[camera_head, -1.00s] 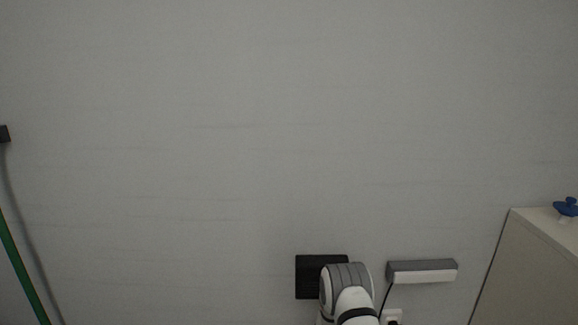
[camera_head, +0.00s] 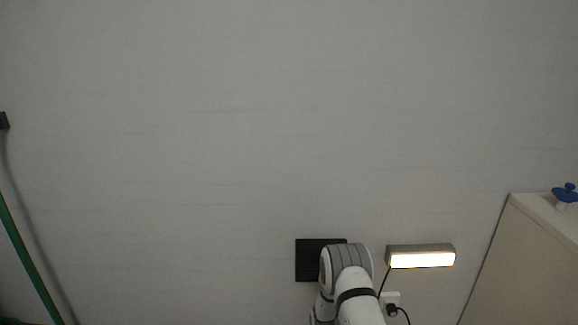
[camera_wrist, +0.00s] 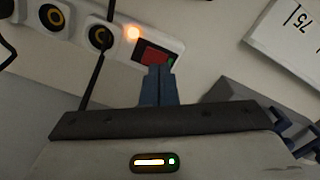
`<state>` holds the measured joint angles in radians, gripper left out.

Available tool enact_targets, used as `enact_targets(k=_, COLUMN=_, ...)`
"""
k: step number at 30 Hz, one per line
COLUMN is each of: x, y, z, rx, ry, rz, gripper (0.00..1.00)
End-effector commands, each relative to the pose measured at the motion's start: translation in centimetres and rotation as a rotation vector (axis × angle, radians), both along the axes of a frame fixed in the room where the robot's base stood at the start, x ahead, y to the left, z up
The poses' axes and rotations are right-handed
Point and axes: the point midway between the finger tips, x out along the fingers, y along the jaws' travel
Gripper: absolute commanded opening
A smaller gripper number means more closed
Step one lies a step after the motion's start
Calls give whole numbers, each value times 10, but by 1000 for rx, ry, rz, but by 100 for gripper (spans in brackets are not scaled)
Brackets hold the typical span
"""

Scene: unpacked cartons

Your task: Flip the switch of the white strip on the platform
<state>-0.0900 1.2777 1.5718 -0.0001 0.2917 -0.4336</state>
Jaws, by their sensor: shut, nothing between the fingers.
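In the wrist view the white strip (camera_wrist: 78,27) runs across the upper left, with round sockets and plugged cords. An orange light (camera_wrist: 132,33) glows on it. Its red switch (camera_wrist: 150,52) sits in a dark frame at the right end, partly hidden by my fingertips. My gripper (camera_wrist: 160,70) is shut and empty, its blue fingertips right at the lower edge of the switch. I cannot tell whether they touch it. The strip and my gripper are hidden in the head view.
A wall lamp (camera_head: 421,259) is lit at the lower right. A plug (camera_head: 392,309) sits in a wall socket below it. A dark panel (camera_head: 308,262) is behind my arm. A pale cabinet (camera_head: 530,250) with a blue item (camera_head: 565,194) stands right. A white box marked 75 (camera_wrist: 285,45) lies beside the strip.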

Motion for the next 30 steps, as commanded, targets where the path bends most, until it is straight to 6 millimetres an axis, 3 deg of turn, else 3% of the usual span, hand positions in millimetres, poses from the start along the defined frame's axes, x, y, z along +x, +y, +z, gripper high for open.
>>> enact_targets(k=16, x=0, y=0, z=47, rx=1, ry=-1, rz=0, gripper=0)
enact_targets(k=30, x=1, y=0, z=61, rx=0, ry=-2, rz=-3, gripper=0)
